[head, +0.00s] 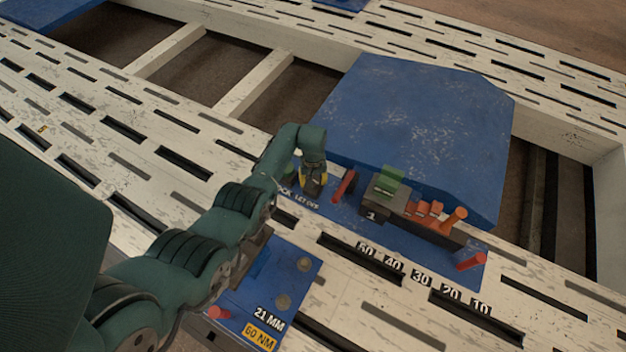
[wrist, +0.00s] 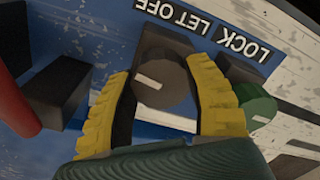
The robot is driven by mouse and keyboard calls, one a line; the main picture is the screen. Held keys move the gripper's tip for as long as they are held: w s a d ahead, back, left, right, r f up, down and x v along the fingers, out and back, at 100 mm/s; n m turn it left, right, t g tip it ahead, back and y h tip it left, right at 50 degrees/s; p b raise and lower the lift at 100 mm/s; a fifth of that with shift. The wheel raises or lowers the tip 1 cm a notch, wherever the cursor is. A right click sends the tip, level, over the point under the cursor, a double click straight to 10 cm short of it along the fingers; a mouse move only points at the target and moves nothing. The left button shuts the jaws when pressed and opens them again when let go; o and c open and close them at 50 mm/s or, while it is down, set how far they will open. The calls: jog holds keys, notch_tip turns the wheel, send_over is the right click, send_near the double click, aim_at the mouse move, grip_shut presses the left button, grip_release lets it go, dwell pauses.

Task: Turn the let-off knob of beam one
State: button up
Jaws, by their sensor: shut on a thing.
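The let-off knob (wrist: 163,90) is a dark round knob with a short white mark on its face, below the "LET OFF" lettering (wrist: 172,12) in the wrist view. My gripper (wrist: 160,72) is shut on it, with one yellow ribbed finger on each side. In the head view my gripper (head: 312,190) reaches down at the left end of the blue panel marked 1 (head: 372,216), and the knob is mostly hidden there. The white mark lies slightly tilted in the wrist view.
A green round knob (wrist: 257,107) sits close to the right finger by "LOCK". A red lever (head: 344,186) and a dark block (wrist: 60,88) stand on the other side.

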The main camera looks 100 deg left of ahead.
jog(key=shift+d+f+n, duration=0.1)
jog(key=shift+n, duration=0.3)
jog(key=o, duration=1.2)
jog(key=shift+r, duration=0.2)
notch_tip(320, 180, up, 12)
jog(key=shift+f, duration=0.1)
